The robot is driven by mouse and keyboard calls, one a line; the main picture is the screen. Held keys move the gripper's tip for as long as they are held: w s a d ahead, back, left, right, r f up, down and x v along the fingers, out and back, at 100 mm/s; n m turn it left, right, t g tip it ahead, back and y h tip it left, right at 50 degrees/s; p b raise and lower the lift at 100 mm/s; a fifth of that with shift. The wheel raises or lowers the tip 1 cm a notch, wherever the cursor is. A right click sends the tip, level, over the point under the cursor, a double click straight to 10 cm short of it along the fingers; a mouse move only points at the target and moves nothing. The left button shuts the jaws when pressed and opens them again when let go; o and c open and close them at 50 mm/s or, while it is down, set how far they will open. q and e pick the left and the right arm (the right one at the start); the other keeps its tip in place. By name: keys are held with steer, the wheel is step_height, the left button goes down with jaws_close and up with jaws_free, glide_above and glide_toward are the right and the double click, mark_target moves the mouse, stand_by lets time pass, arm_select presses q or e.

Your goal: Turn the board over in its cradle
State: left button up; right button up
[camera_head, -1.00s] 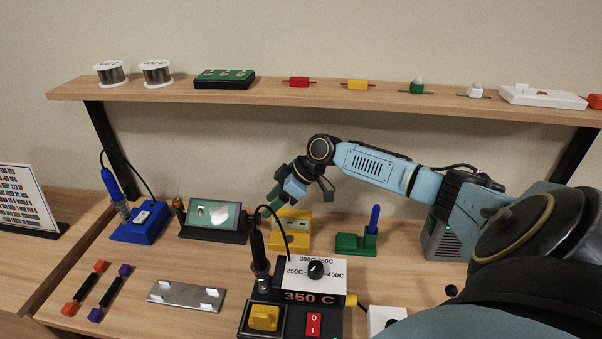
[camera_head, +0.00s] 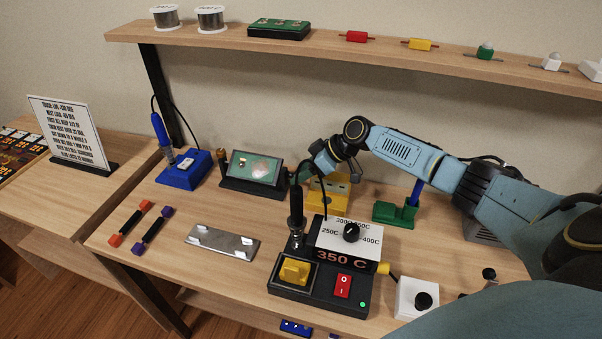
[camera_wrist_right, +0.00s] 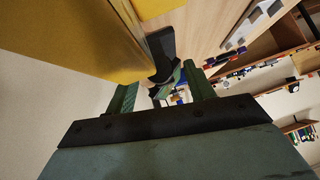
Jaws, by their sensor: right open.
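The board (camera_head: 254,166) is a green panel with a copper-coloured round patch and a small brown part. It sits tilted in its black cradle (camera_head: 240,187) at the back left of the bench. The board's face is not clear in that view. My left gripper is not in view.
The yellow block (camera_head: 328,196) stands close to my right gripper and fills the upper left of the wrist view. The soldering station (camera_head: 320,270) with its upright iron is in front. A blue iron stand (camera_head: 184,170) is left of the cradle. A metal plate (camera_head: 222,242) lies in front.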

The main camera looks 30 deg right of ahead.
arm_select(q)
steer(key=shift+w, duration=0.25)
arm_select(e)
steer(key=shift+w+a+f, duration=0.2)
steer(key=shift+a+f, duration=0.05)
steer(key=shift+f, duration=0.05)
steer(key=c, duration=1)
steer(key=shift+o, duration=0.2)
steer(key=shift+s+a+r+n+t+h+p, duration=0.15)
steer(key=shift+n+t+h+p, duration=0.2)
steer(key=shift+h+p, duration=0.2)
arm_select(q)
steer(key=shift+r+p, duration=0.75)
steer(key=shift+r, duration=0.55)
arm_select(e)
steer(key=shift+n+t+h, duration=0.65)
steer(key=shift+t+h, duration=0.2)
steer(key=o, duration=1)
steer(key=shift+c, duration=0.2)
